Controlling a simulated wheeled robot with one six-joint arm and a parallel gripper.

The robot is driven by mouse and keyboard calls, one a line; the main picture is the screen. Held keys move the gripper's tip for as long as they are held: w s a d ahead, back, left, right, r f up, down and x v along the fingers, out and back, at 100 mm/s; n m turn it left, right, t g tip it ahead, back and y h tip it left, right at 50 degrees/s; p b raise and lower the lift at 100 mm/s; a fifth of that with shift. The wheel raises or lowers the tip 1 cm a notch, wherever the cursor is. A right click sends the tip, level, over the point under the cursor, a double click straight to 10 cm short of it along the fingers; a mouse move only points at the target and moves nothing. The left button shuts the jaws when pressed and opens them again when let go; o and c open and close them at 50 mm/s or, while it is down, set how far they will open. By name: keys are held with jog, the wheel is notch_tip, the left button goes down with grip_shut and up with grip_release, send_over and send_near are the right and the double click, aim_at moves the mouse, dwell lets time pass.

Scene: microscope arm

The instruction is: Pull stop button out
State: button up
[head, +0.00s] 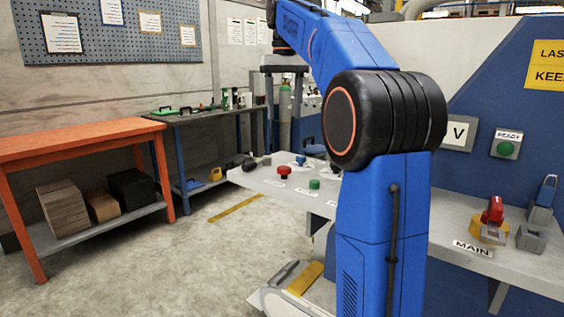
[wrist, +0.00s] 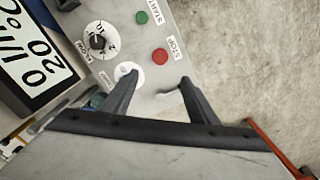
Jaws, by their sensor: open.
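The stop button is a round red button (wrist: 159,55) in the wrist view, beside a STOP label (wrist: 177,48) on a pale panel. In the head view, a red mushroom-shaped button (head: 284,172) stands on the grey console shelf, left of a green button (head: 314,184). My gripper (wrist: 158,80) is open and empty in the wrist view. Its two dark fingers are spread, with the red button beyond the gap between their tips. I cannot tell the exact height of the fingertips above the panel.
A green START button (wrist: 142,17), a dark dial knob (wrist: 98,42) and a white round control (wrist: 130,76) are close to the red button. A red MAIN switch (head: 493,211) is at the right. The floor (head: 200,260) left of my arm is mostly clear.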

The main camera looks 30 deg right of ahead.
aim_at(284, 167)
notch_tip(284, 167, down, 16)
jog(key=shift+f, duration=0.15)
dwell(0.4)
jog(key=shift+c, duration=0.2)
grip_shut()
jog(key=shift+r, duration=0.8)
jog(key=shift+o, duration=0.2)
grip_release()
notch_tip(284, 167, up, 17)
jog(key=shift+r, duration=0.2)
